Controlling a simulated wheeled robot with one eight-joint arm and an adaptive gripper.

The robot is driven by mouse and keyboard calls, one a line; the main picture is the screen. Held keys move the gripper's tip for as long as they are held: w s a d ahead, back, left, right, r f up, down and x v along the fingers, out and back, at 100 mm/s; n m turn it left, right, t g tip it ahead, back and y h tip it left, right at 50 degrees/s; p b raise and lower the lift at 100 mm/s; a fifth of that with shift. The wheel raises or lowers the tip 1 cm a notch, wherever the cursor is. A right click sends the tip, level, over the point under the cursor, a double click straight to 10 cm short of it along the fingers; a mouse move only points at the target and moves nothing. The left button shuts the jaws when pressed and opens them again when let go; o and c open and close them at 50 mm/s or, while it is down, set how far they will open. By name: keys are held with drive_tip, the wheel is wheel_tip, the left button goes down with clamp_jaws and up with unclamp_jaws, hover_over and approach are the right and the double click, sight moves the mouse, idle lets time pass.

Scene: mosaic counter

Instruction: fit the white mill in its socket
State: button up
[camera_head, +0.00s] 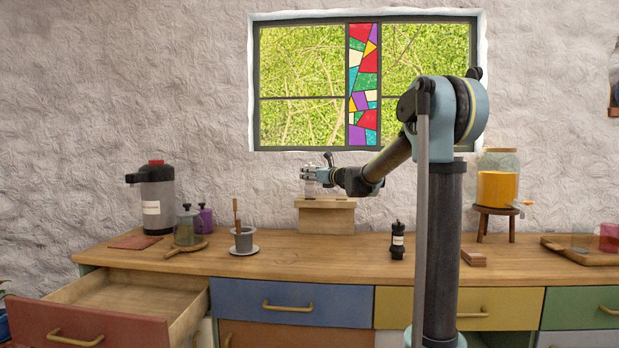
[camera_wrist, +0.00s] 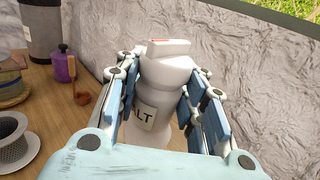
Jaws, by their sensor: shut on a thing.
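The white mill (camera_wrist: 165,95), with a label reading "ALT" in part, is upright between the fingers of my gripper (camera_wrist: 165,100) in the wrist view. The blue finger pads press on both its sides. In the head view my gripper (camera_head: 309,175) is at the left end of a raised wooden stand (camera_head: 327,218), and the mill (camera_head: 310,189) shows small beneath and between the fingers. The mill's foot is hidden or too small to tell whether it touches the stand. No socket opening is clearly visible. A black mill (camera_head: 397,241) with a white label stands on the counter.
A pump flask (camera_head: 157,200), jars and a board are further left. An orange drink dispenser (camera_head: 497,187) is at right. The left drawer (camera_head: 130,298) is open.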

sight(313, 182)
drive_tip(key=shift+f, duration=1.8)
idle(1.7)
drive_tip(key=o, duration=1.3)
drive_tip(key=o, duration=0.6)
drive_tip(key=shift+s+d+r, duration=0.5)
drive_tip(key=shift+s+d, duration=0.2)
drive_tip(key=shift+s, duration=0.05)
drive_tip(key=shift+s+d+r, duration=0.5)
drive_tip(key=shift+s+d, duration=0.15)
drive_tip(key=shift+s, duration=0.1)
drive_tip(key=shift+s+d+r, duration=0.5)
drive_tip(key=shift+s+d, duration=0.2)
drive_tip(key=shift+s, duration=0.05)
